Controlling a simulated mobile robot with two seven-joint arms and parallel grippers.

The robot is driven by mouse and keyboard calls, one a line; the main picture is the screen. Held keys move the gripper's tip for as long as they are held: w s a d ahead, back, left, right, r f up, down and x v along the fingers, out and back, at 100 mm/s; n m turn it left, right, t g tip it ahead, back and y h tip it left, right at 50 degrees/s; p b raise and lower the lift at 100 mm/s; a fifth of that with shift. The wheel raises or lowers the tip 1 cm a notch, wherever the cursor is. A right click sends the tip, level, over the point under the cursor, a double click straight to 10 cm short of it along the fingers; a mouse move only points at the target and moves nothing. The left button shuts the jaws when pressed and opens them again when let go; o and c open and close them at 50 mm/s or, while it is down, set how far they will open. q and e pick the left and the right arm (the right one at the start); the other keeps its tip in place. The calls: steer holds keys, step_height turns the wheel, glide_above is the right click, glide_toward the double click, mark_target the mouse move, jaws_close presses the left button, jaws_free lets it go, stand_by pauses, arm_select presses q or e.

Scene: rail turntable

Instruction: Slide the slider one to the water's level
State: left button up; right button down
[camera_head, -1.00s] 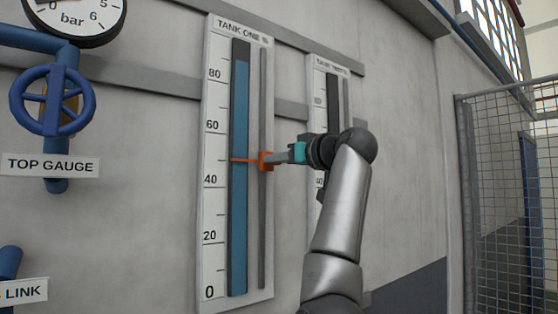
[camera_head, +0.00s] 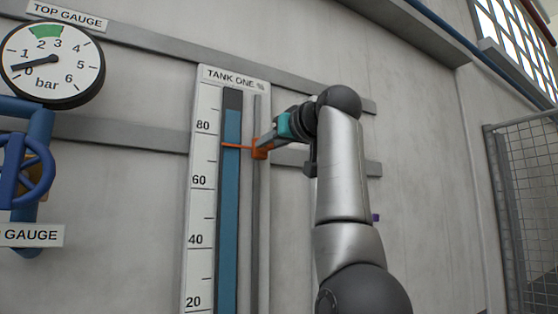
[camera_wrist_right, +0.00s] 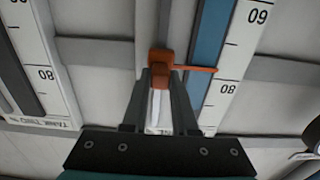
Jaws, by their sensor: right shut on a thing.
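The tank one board (camera_head: 203,150) shows a scale and a blue water column (camera_head: 231,200). The water's top stands above the 80 mark. Slider one (camera_head: 261,149) is an orange block on a grey vertical rail (camera_head: 256,220), its thin pointer lying between 60 and 80, clearly below the water's top. My right gripper (camera_head: 264,142) is shut on the slider from the right. In the right wrist view, upside down, both fingers (camera_wrist_right: 160,85) hold the slider (camera_wrist_right: 161,60), with its pointer across the water column. My left gripper is not in view.
A pressure gauge (camera_head: 52,62) and blue valve wheel (camera_head: 22,170) are at the left. The tank two board (camera_wrist_right: 35,70) shows in the right wrist view; my arm hides it in the head view. A mesh fence (camera_head: 528,200) stands at the right.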

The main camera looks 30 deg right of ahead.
steer(key=shift+s+r, duration=0.1)
steer(key=shift+r, duration=1.8)
steer(key=c, duration=0.7)
jaws_free()
steer(key=s+b, duration=0.2)
steer(key=s, duration=0.3)
steer(key=s+b, duration=0.3)
steer(key=s, duration=0.2)
steer(key=s+d+b, duration=0.1)
steer(key=s+b, duration=0.1)
steer(key=s, duration=0.3)
steer(key=shift+d, duration=0.1)
